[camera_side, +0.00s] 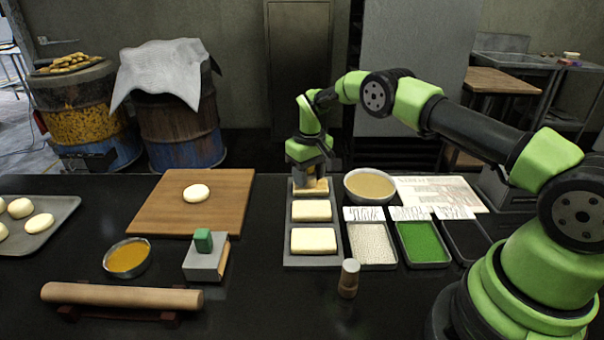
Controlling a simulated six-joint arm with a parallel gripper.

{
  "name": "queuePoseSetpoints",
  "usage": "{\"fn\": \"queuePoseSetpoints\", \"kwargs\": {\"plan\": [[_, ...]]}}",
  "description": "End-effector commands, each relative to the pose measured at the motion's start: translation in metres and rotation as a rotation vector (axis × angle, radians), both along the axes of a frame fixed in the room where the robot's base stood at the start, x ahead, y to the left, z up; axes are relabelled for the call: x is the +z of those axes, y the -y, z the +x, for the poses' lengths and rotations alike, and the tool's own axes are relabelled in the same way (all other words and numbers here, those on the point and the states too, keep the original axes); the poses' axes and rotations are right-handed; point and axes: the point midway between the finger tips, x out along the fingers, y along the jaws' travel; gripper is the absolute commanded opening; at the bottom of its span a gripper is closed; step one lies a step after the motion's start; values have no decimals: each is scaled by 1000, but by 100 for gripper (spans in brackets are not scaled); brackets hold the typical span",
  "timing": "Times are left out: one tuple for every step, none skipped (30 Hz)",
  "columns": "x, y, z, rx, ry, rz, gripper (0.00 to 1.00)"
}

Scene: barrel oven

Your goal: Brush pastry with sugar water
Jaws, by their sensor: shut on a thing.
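Three pale rectangular pastries lie in a row on a long grey tray (289,240): a near one (313,240), a middle one (311,210) and a far one (299,188). My gripper (312,172) points down over the far pastry and is shut on a tan brush (316,184). The brush is low over that pastry; whether its bristles touch is hard to tell. The gripper and brush hide part of the far pastry. A white bowl of tan liquid (370,185), likely the sugar water, stands just right of the tray's far end.
Trays of white grains (371,245), green topping (422,241) and dark topping (466,240) stand right of the pastries.

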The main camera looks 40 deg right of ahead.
Motion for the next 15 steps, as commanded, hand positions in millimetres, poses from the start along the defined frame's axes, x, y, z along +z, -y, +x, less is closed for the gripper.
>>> {"fn": "queuePoseSetpoints", "kwargs": {"plan": [[0, 2, -2, -1, -1, 1, 22], [1, 3, -3, -1, 0, 1, 22], [0, 4, -4, 0, 0, 0, 22], [0, 4, -4, 0, 1, 0, 22], [0, 4, -5, 0, 0, 0, 22], [0, 5, -5, 0, 0, 0, 22], [0, 5, -6, 0, 0, 0, 22], [0, 6, -6, 0, 0, 0, 22], [0, 7, -7, 0, 1, 0, 22], [0, 8, -8, 0, 1, 0, 22], [0, 10, -9, -1, 0, 0, 22], [0, 11, -11, -1, 0, 0, 22], [0, 13, -13, -2, 0, 1, 22], [0, 14, -14, -2, 0, 1, 22], [-1, 16, -16, -1, 0, 0, 22]]}}
